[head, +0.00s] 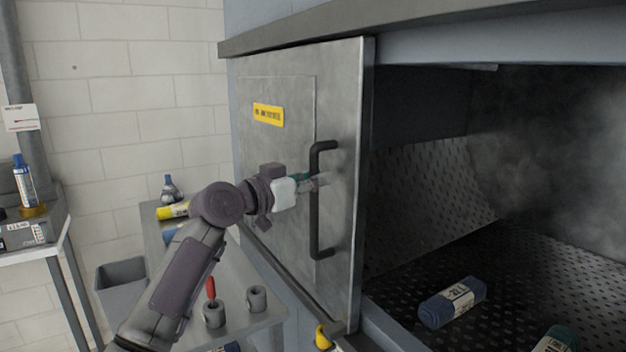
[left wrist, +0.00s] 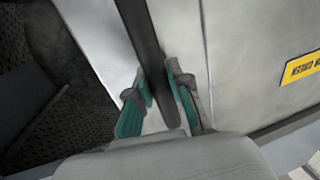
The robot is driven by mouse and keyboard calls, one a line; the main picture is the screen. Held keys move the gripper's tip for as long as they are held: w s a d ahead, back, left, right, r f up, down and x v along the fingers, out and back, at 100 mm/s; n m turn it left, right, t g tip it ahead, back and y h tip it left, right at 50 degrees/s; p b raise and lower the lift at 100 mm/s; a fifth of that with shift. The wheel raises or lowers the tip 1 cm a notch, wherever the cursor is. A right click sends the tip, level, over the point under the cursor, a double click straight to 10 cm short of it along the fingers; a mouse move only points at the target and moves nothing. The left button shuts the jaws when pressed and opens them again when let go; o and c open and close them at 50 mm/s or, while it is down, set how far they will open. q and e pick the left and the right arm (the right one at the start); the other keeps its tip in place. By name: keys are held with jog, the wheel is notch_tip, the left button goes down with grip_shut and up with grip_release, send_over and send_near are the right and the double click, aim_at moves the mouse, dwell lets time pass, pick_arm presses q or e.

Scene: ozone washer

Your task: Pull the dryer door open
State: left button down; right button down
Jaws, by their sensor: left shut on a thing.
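The dryer door (head: 345,110) is a grey metal panel with a yellow label (head: 268,115), on the left of the dark dryer opening. Its black vertical bar handle (head: 316,230) is near the panel's right edge. My left gripper (head: 316,182) is at the handle's middle. In the left wrist view, the green-padded fingers of the left gripper (left wrist: 160,98) are shut on the handle (left wrist: 146,42), one on each side. The opening to the right of the door is uncovered. My right gripper is in neither view.
Inside the perforated chamber (head: 440,270) lie a blue rolled cloth (head: 453,303) and a green roll (head: 557,340), with haze behind. Below my left arm is a low shelf (head: 255,325) with small items. A grey bin (head: 122,285) and a side table (head: 40,248) stand at the left.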

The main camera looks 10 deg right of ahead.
pick_arm(q)
jog(key=c, duration=1.1)
grip_release()
jog(key=shift+o, duration=0.2)
jog(key=v, duration=1.2)
